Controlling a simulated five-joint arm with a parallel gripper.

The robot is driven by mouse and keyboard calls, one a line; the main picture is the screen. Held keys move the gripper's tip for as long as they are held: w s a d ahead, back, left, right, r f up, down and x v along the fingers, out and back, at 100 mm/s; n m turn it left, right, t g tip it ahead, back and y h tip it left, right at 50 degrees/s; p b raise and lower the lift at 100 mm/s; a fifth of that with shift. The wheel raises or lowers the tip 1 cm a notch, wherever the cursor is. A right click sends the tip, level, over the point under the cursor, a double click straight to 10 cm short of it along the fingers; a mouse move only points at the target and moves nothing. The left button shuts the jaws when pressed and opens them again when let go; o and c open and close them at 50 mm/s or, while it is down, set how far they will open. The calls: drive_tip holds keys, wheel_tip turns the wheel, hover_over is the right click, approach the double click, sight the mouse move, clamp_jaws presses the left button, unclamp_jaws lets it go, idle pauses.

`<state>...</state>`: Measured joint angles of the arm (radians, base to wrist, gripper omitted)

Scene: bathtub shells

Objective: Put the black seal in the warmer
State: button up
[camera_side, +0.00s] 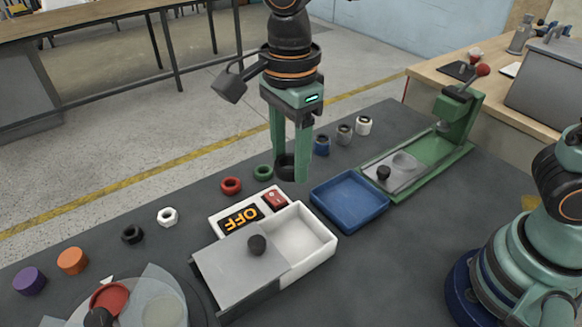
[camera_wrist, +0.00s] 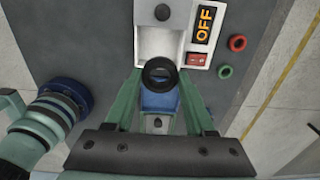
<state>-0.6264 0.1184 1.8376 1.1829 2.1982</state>
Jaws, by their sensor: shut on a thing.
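The black seal (camera_side: 285,166) is a dark ring held between the fingertips of my gripper (camera_side: 289,174), well above the table. In the wrist view, the seal (camera_wrist: 160,71) shows as a ring between the fingertips of my gripper (camera_wrist: 159,78). The warmer (camera_side: 321,258) is a white box with an orange OFF display and a red switch. Its grey lid (camera_side: 225,272) with a black knob is slid left, leaving the right part of the box open and looking empty. The warmer (camera_wrist: 144,50) lies just beyond the seal in the wrist view.
A blue tray (camera_side: 349,201) stands right of the warmer, and a green press (camera_side: 455,135) behind it. A red ring (camera_side: 231,186), a green ring (camera_side: 263,172), a white nut (camera_side: 168,217) and a black nut (camera_side: 132,235) lie behind and left. Glassy discs fill the front left.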

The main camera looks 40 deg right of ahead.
sight(290, 247)
wheel_tip(290, 247, down, 20)
drive_tip(key=shift+r, duration=0.2)
drive_tip(key=shift+f, duration=0.15)
idle(0.4)
drive_tip(key=o, duration=1.3)
wheel_tip(290, 247, up, 11)
drive_tip(key=shift+s+d+r+n+t, duration=0.45)
drive_tip(key=shift+d+r+n+t, duration=0.5)
drive_tip(key=shift+d+r+n, duration=1.85)
drive_tip(key=shift+s+d+r+n+t, duration=0.4)
drive_tip(key=shift+d+r+n+t, duration=0.8)
drive_tip(key=shift+d+n, duration=2.75)
drive_tip(key=shift+s+d+r+n+t, duration=0.55)
drive_tip(key=shift+d+r+n, duration=1.8)
drive_tip(key=shift+d, duration=2.15)
